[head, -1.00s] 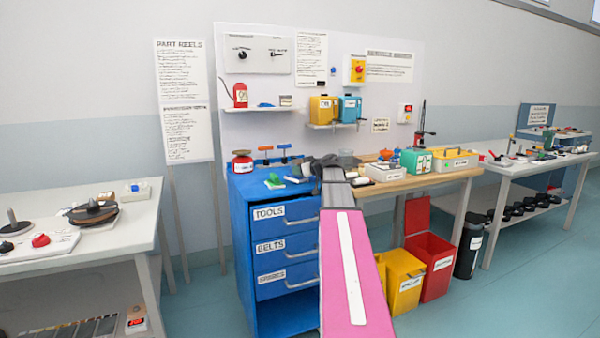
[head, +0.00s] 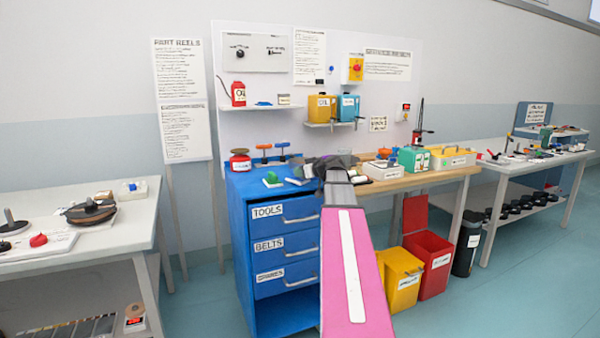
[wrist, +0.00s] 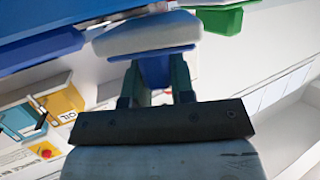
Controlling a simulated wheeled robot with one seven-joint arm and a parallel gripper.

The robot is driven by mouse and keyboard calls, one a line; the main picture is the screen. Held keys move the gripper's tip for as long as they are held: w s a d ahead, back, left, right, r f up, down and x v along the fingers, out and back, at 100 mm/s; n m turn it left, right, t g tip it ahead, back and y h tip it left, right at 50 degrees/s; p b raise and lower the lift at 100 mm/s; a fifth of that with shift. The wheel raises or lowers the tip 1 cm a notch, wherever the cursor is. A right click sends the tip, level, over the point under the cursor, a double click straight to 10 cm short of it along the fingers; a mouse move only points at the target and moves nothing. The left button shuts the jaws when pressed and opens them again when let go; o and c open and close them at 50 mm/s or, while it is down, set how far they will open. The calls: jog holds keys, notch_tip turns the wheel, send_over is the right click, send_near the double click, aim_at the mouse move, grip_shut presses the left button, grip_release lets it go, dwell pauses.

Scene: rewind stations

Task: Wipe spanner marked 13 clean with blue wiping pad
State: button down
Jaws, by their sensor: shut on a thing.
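My gripper (wrist: 156,88) is shut on a block with a white body and a blue part between the fingers, which looks like the blue wiping pad (wrist: 146,36). In the head view my gripper (head: 334,166) is a dark shape over the right end of the blue cabinet top (head: 242,190), partly hidden by my arm. A small blue thing (head: 298,181) shows just left of it; I cannot tell whether it is the held pad. I cannot make out the spanner marked 13 in either view.
A green pad-like piece (head: 272,180) lies on the cabinet top and also shows in the wrist view (wrist: 222,18). Orange and blue knobs (head: 282,146) and a red tin (head: 240,162) stand behind. A wooden bench (head: 425,182) with trays adjoins on the right.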

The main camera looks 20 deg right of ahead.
jog(key=shift+w+f, duration=0.15)
jog(key=shift+w, duration=0.95)
jog(key=shift+w, duration=0.95)
jog(key=shift+s+r, duration=0.2)
jog(key=shift+s, duration=0.9)
jog(key=shift+s, duration=0.1)
jog(key=shift+s+f, duration=0.15)
jog(key=shift+s, duration=0.7)
jog(key=shift+r, duration=3.55)
